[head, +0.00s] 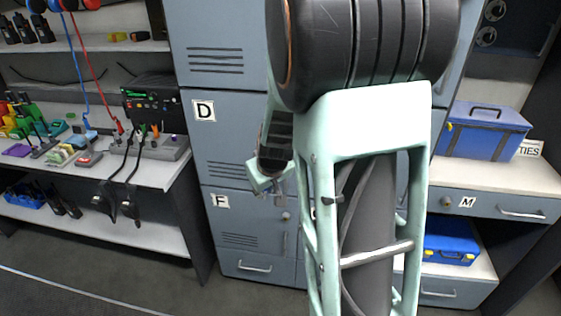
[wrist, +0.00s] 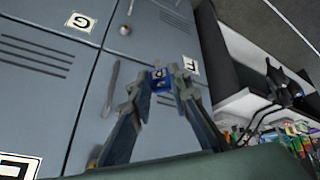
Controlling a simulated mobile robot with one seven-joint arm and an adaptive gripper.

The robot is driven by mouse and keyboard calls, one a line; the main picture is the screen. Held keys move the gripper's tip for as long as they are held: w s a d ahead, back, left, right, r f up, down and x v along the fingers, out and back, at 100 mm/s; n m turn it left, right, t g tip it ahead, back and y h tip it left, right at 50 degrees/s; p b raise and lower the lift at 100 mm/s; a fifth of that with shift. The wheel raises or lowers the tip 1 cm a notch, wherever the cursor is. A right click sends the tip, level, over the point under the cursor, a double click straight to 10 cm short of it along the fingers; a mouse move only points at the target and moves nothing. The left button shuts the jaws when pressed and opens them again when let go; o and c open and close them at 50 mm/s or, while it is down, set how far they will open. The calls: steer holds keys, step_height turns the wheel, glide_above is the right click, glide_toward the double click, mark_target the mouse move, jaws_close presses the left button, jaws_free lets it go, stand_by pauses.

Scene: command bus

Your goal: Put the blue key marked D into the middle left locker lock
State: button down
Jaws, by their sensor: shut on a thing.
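The middle left locker door (head: 225,140) carries a D label (head: 204,110). In the head view its right side, where a lock could be, is hidden behind my arm. My gripper (head: 274,186) is in front of the lockers, near the lower right of the D door. In the wrist view my gripper (wrist: 163,84) is shut on the blue key (wrist: 158,74), which shows a white mark on its head. The key's shaft is hidden. A long handle (wrist: 112,85) shows left of the fingers. I cannot tell whether the key touches the door.
The F door (head: 240,220) is below, with a round lock (head: 286,216). A G label (wrist: 80,22) shows upside down in the wrist view. A shelf bench (head: 140,175) with hanging cables stands left. A blue toolbox (head: 485,128) sits on the right counter.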

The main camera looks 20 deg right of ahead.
steer(key=w+f+n+t+h+b, duration=0.3)
steer(key=w+n+t+b, duration=0.15)
steer(key=w+n, duration=0.2)
steer(key=w+a+r+n+t+y+b, duration=0.2)
steer(key=a+n+t+y+b, duration=0.2)
steer(key=a+n+t+b, duration=0.5)
steer(key=s+d+r+h+p, duration=0.1)
steer(key=s+d+r, duration=0.15)
steer(key=d, duration=0.25)
steer(key=s+d+r+g, duration=0.1)
steer(key=s+d+r, duration=0.15)
steer(key=d, duration=0.25)
steer(key=s+d+r+h+p, duration=0.1)
steer(key=s+d+r, duration=0.1)
steer(key=d+r, duration=0.25)
steer(key=w+d+f, duration=0.1)
steer(key=w+d, duration=0.4)
steer(key=w, duration=0.1)
steer(key=shift+w+d+p, duration=0.15)
steer(key=shift+w+p, duration=0.15)
steer(key=shift+w, duration=0.1)
